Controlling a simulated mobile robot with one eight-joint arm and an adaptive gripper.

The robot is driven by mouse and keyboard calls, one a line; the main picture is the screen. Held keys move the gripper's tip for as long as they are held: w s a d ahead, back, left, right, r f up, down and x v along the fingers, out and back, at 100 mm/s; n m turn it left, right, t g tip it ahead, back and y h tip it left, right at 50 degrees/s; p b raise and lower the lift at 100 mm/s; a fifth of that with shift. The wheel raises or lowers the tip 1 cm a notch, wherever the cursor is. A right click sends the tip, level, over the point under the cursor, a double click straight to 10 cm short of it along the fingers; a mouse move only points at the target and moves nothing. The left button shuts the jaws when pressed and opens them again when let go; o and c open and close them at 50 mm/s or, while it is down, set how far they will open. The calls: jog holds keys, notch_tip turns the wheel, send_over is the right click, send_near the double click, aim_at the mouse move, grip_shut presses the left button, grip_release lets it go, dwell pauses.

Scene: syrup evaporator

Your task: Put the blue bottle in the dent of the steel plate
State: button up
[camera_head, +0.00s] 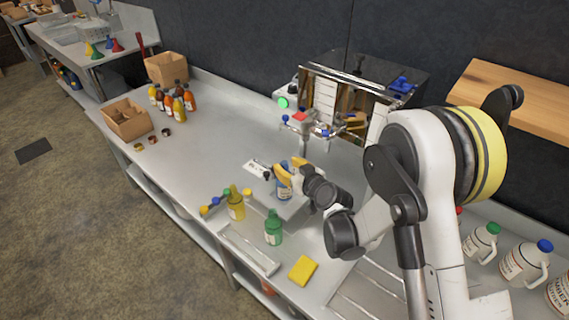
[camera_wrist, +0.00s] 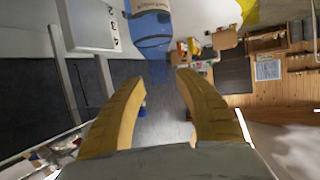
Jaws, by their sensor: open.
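The dent is not clearly visible; bottle and gripper cover part of the surface. My gripper (camera_head: 290,174), with yellow fingers, is open at the bottle's upper part in the head view. In the wrist view my gripper (camera_wrist: 158,75) has its fingers spread, and the blue bottle (camera_wrist: 151,22) is just beyond the fingertips, near the gap. I cannot tell whether either finger touches it.
A yellow bottle (camera_head: 236,205) and a green bottle (camera_head: 273,229) stand close in front. A metal tap assembly (camera_head: 312,128) stands behind. A yellow sponge (camera_head: 302,270) lies near the front edge.

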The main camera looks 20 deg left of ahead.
jog(key=b+v, duration=0.1)
jog(key=v, duration=0.9)
jog(key=shift+d, duration=0.2)
jog(key=shift+s, duration=0.1)
jog(key=s+d+r+m+h, duration=0.4)
jog(key=d+r, duration=0.6)
jog(key=d, duration=0.5)
jog(key=s+d+r+m+g+h, duration=0.1)
jog(key=s+d+m+h, duration=0.4)
jog(key=s+d, duration=1.2)
jog(key=shift+s+d+r+g+h, duration=0.35)
jog(key=shift+s+g+h, duration=0.05)
jog(key=shift+s+g, duration=0.45)
jog(key=shift+w, duration=0.1)
